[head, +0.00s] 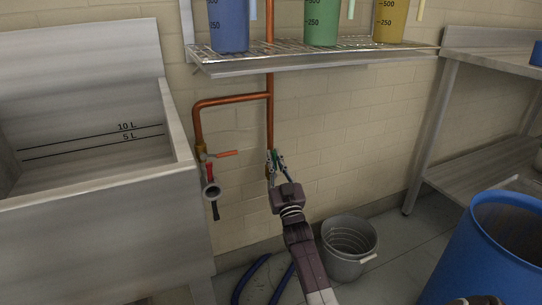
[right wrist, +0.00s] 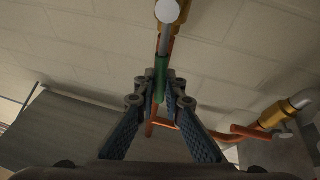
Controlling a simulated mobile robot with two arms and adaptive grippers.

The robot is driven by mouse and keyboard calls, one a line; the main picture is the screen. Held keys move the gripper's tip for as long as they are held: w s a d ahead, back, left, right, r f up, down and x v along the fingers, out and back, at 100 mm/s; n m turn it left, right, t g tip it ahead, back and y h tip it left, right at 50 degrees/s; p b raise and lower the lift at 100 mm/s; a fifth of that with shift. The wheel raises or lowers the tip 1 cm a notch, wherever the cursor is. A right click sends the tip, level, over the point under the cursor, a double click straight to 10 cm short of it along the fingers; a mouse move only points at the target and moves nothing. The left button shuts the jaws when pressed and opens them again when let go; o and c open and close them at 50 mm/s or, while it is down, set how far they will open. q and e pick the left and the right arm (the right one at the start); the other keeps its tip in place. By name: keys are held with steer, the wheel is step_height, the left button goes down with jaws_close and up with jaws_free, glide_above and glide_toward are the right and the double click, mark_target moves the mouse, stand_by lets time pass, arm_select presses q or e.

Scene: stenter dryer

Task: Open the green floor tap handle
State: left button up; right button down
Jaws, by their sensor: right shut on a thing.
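The green floor tap handle (right wrist: 161,76) shows in the right wrist view as a short green lever below a pale metal valve stem (right wrist: 166,32). In the head view it is a small green piece (head: 275,154) on the vertical copper pipe (head: 270,118), mostly covered by the fingers. My right gripper (head: 277,158) reaches up to it from below. In the right wrist view its two fingers (right wrist: 160,88) are closed around the handle from both sides. My left gripper is not in view.
A steel sink (head: 90,215) stands at left, beside a tap with a red handle (head: 209,170). A wire shelf (head: 310,55) with coloured jugs hangs above. A grey bucket (head: 349,262) and blue drum (head: 480,262) stand at right. A blue hose (head: 250,277) lies on the floor.

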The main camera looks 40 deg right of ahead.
steer(key=shift+d+m, duration=0.2)
steer(key=shift+m, duration=0.2)
steer(key=c, duration=2)
jaws_free()
steer(key=shift+s, duration=0.1)
steer(key=v, duration=1.2)
steer(key=shift+a, duration=0.1)
